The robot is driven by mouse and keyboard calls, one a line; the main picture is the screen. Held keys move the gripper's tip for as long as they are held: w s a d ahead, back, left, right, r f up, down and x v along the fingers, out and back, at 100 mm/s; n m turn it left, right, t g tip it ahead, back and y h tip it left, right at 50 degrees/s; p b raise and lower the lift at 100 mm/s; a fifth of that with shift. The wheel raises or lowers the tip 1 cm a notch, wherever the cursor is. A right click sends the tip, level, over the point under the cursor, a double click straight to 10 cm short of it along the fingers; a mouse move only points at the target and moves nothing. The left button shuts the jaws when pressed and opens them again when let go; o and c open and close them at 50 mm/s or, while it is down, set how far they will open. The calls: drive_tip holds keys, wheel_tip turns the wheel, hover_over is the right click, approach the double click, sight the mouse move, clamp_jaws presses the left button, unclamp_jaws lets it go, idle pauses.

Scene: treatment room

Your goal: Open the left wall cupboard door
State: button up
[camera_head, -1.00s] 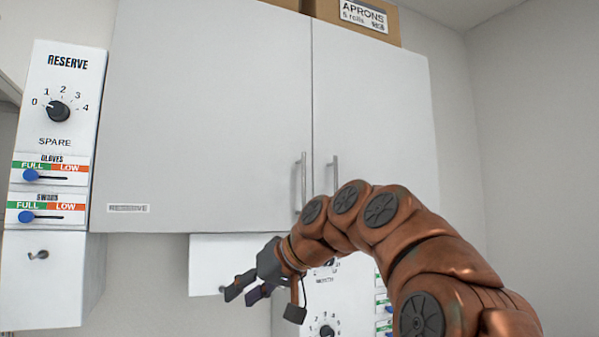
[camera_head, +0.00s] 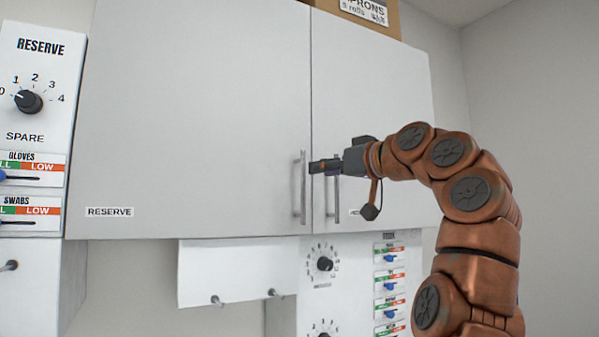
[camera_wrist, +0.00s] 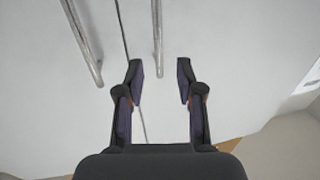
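The left wall cupboard door (camera_head: 190,120) is shut, a wide pale panel labelled RESERVE. Its upright metal bar handle (camera_head: 298,188) is near its right edge; in the wrist view the two bar handles show at the top, one at left (camera_wrist: 84,45) and one near the middle (camera_wrist: 157,38). My gripper (camera_head: 312,167) is in front of the seam between the doors, just right of the left door's handle.
The right cupboard door (camera_head: 375,110) is shut, with its own bar handle (camera_head: 333,190) partly behind my gripper. A cardboard box (camera_head: 365,15) sits on top. White panels with dials and sliders (camera_head: 322,264) are below and at left (camera_head: 35,110).

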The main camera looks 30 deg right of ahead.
sight(303, 172)
drive_tip(key=w, duration=0.2)
drive_tip(key=w+p, duration=0.1)
drive_tip(key=w, duration=0.2)
drive_tip(key=w+p, duration=0.1)
drive_tip(key=w, duration=0.1)
drive_tip(key=shift+w+a, duration=0.35)
clamp_jaws()
idle(0.6)
